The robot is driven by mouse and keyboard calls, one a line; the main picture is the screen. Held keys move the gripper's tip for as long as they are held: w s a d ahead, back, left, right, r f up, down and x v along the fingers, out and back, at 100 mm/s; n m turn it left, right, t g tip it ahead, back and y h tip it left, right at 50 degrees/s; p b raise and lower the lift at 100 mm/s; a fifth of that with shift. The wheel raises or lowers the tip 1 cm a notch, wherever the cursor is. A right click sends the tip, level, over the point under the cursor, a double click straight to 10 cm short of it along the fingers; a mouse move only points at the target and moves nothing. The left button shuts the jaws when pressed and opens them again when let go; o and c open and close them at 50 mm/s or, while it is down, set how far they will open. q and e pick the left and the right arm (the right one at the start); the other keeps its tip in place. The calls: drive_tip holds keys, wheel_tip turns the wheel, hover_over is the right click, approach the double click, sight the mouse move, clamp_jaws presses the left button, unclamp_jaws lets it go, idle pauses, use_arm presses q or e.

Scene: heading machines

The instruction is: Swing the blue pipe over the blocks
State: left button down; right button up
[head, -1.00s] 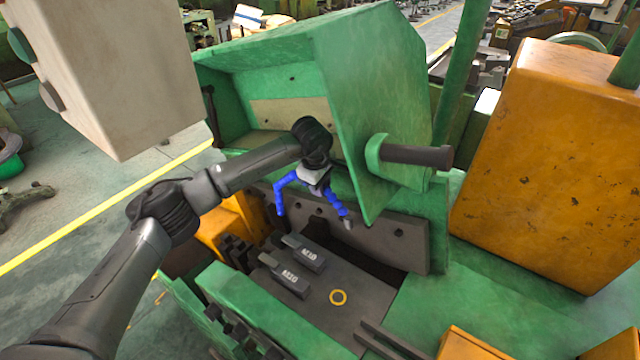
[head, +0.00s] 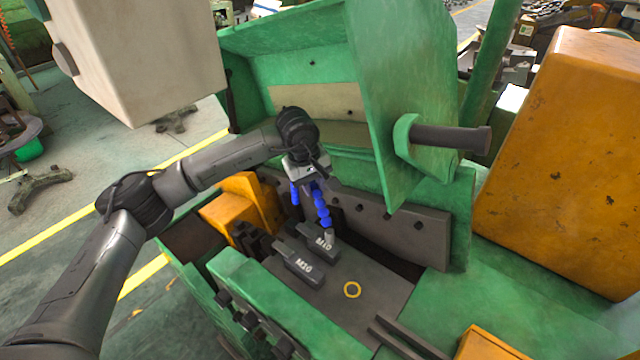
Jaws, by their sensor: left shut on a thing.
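The blue pipe (head: 322,206) is a segmented hose with a grey nozzle tip; another blue stretch of it shows to the left of my gripper. My left gripper (head: 316,182) is shut on the pipe near its upper part, and the gripper partly hides it. The pipe's nozzle hangs down and appears over or beside the far end of the rear block. Two dark grey blocks marked M10, the rear block (head: 305,238) and the front block (head: 290,259), lie side by side on the grey machine bed. My right gripper is not in view.
The raised green cover (head: 410,90) with a dark handle (head: 450,138) stands behind. A pale box (head: 150,60) hangs at upper left, and an orange cabinet (head: 570,160) stands at right.

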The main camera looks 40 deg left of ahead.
use_arm(q)
drive_tip(key=shift+s+a, duration=0.15)
drive_tip(key=shift+s, duration=0.1)
drive_tip(key=shift+r, duration=0.1)
drive_tip(key=c, duration=0.9)
unclamp_jaws()
drive_tip(key=shift+s+a+r+b, duration=0.25)
drive_tip(key=shift+s+r+b, duration=0.2)
drive_tip(key=shift+r, duration=1.8)
drive_tip(key=shift+s+a+r+b, duration=0.25)
drive_tip(key=shift+r+b, duration=0.2)
drive_tip(key=shift+r, duration=1.8)
drive_tip(key=shift+s+a+r+b, duration=0.2)
drive_tip(key=shift+s+r+b, duration=0.25)
drive_tip(key=shift+r, duration=1.8)
